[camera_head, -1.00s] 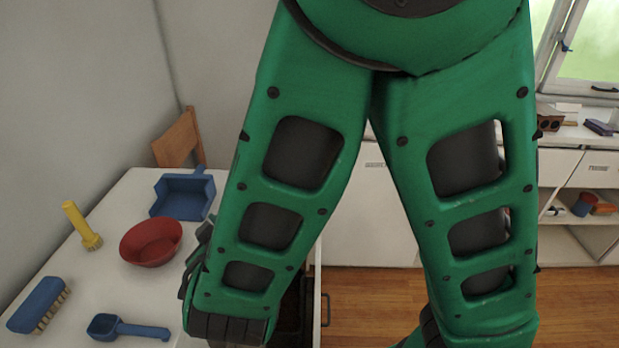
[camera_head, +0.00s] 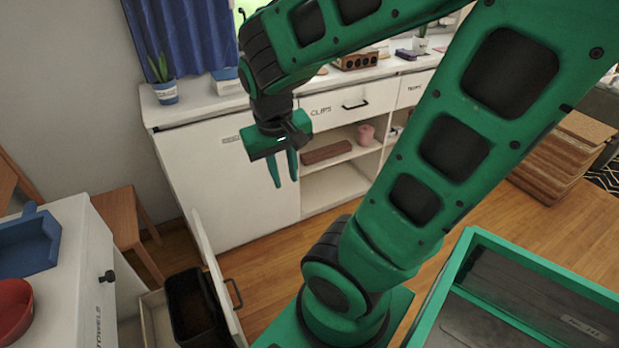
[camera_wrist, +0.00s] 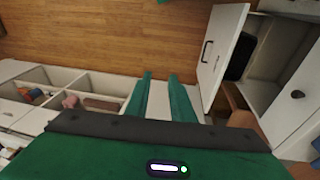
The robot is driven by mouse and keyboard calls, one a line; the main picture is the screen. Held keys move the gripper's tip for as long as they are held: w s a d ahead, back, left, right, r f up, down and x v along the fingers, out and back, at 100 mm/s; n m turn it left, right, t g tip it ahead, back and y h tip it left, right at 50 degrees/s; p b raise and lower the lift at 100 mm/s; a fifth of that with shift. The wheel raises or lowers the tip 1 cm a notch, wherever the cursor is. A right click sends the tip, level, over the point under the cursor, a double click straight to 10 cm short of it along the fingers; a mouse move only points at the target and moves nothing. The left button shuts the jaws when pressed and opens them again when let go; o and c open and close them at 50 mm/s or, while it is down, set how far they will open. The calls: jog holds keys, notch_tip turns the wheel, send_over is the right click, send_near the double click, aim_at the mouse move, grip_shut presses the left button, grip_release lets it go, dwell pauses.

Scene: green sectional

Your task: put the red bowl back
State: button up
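The red bowl (camera_head: 14,308) sits on the white counter (camera_head: 72,225) at the left edge of the head view, partly cut off by the frame. My gripper (camera_head: 284,183) hangs fingers-down in the air in front of the white cabinet, well to the right of the bowl. Its two green fingers are apart with nothing between them. In the wrist view the fingers of my gripper (camera_wrist: 160,76) also show a gap. The bowl is not visible in the wrist view.
Below the counter, a pulled-out unit (camera_head: 208,265) holds a black bin (camera_head: 190,305). A wooden chair (camera_head: 122,215) stands by the wall. An open shelf (camera_head: 335,180) holds a brown block and a pink cup. Wooden floor is clear in the middle.

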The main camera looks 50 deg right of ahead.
jog(key=s+r+m+g+y, duration=0.1)
jog(key=s+r+y, duration=0.1)
jog(key=s, duration=0.6)
jog(key=shift+d+r, duration=0.2)
jog(key=shift+r, duration=0.05)
